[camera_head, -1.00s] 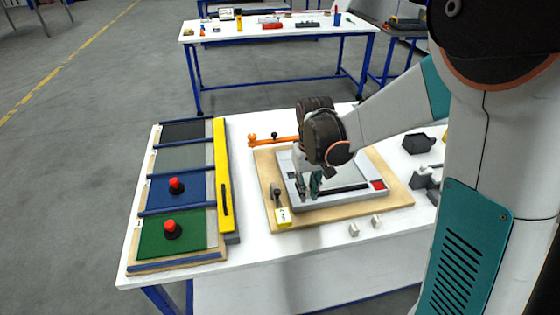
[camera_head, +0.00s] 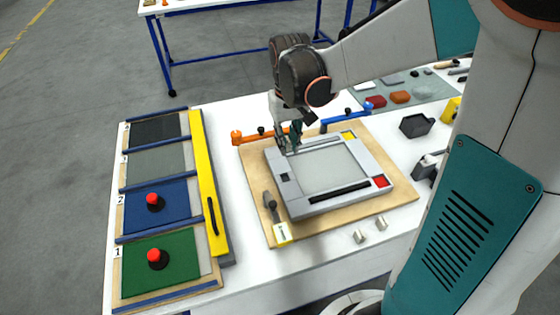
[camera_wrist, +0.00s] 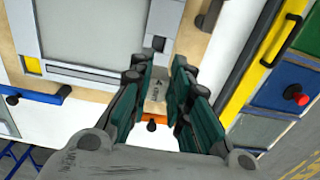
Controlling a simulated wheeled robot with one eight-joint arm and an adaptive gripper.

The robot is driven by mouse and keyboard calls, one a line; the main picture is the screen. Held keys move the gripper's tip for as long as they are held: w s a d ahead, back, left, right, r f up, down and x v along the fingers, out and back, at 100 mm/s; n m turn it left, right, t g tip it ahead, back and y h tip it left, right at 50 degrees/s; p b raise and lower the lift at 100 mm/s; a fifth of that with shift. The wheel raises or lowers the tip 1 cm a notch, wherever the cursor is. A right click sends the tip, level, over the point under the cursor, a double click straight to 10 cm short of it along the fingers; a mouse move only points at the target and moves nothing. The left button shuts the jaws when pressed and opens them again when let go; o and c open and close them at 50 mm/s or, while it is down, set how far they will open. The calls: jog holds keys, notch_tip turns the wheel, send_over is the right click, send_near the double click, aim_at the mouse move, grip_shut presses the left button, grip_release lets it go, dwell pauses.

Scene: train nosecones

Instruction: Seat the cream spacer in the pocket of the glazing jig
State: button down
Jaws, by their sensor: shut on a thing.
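The glazing jig (camera_head: 375,167) is a grey frame around a pale panel, on a wooden board. A small dark square recess (camera_head: 285,177) is in its left side and also shows in the wrist view (camera_wrist: 158,43). My gripper (camera_head: 291,148) is low over the jig's far left corner, beyond that recess. In the wrist view its teal fingers (camera_wrist: 163,72) stand a narrow gap apart, shut on a small pale piece (camera_wrist: 155,90), apparently the cream spacer. The fingers hide much of it, and I cannot tell whether it touches the jig.
Two small pale blocks (camera_head: 371,230) lie at the table's front. An orange clamp (camera_head: 250,137) and a blue clamp (camera_head: 345,117) stand behind the jig. A yellow rail (camera_head: 208,185) borders the coloured panels further left.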

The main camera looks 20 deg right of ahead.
aim_at(286, 183)
notch_tip(286, 183, down, 14)
jog(key=b, duration=0.3)
jog(key=shift+s+r+b, duration=0.1)
jog(key=shift+r+b, duration=0.1)
jog(key=shift+b, duration=0.1)
jog(key=c, duration=1.5)
grip_release()
